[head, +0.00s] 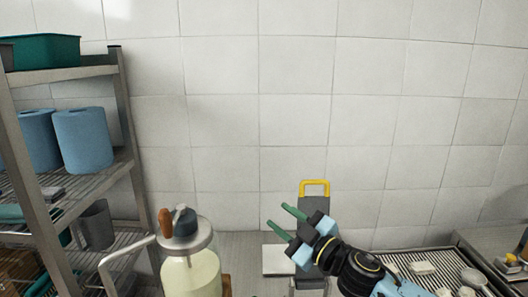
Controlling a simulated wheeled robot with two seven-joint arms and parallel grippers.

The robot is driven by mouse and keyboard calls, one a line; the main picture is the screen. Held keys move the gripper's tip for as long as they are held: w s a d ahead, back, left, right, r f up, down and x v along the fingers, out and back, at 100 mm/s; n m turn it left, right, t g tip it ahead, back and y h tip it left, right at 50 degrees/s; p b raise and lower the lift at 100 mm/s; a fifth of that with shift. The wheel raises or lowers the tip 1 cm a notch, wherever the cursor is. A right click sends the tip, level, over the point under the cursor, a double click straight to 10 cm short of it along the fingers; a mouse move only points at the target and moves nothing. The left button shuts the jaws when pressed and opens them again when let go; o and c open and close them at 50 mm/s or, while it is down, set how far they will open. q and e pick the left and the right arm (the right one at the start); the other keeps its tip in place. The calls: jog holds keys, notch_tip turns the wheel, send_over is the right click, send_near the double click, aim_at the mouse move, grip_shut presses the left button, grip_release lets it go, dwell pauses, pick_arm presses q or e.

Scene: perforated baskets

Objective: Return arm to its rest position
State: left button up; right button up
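My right gripper (281,219) is in the lower middle of the head view, with its arm coming in from the lower right. Its two green fingers point up and left and are spread apart, with nothing between them. It is in front of a grey stand with a yellow handle (314,182). My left gripper is not in view.
A metal shelf rack (124,95) stands at the left with blue rolls (84,140) and a green bin (45,52). A large jar (190,270) with a grey lid stands at the lower left. A ribbed rack with small items (452,265) is at the lower right. The tiled wall (300,100) is bare.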

jog(key=s+d+f+m+g+h, duration=0.2)
jog(key=s+d+f+m+h, duration=0.7)
jog(key=s+f+m+h, duration=0.4)
jog(key=s+d+f+g, duration=0.3)
jog(key=s+f, duration=0.1)
jog(key=s, duration=0.4)
jog(key=s+d+f+g, duration=0.3)
jog(key=s+f, duration=0.1)
jog(key=s, duration=0.4)
jog(key=s+d+f+g, duration=0.2)
jog(key=s+f+g, duration=0.1)
jog(key=s, duration=0.5)
notch_tip(320, 180, down, 32)
jog(key=s+g+b, duration=0.1)
jog(key=b, duration=0.7)
jog(key=s+d+f+b, duration=0.1)
jog(key=s+f+b, duration=0.2)
jog(key=s+f, duration=0.5)
jog(key=s+d+f+g+b, duration=0.1)
jog(key=s+d+f+b, duration=0.1)
jog(key=s+f, duration=0.6)
notch_tip(320, 180, down, 6)
jog(key=shift+s+r+b, duration=0.25)
jog(key=shift+s+b, duration=0.05)
jog(key=shift+b, duration=0.3)
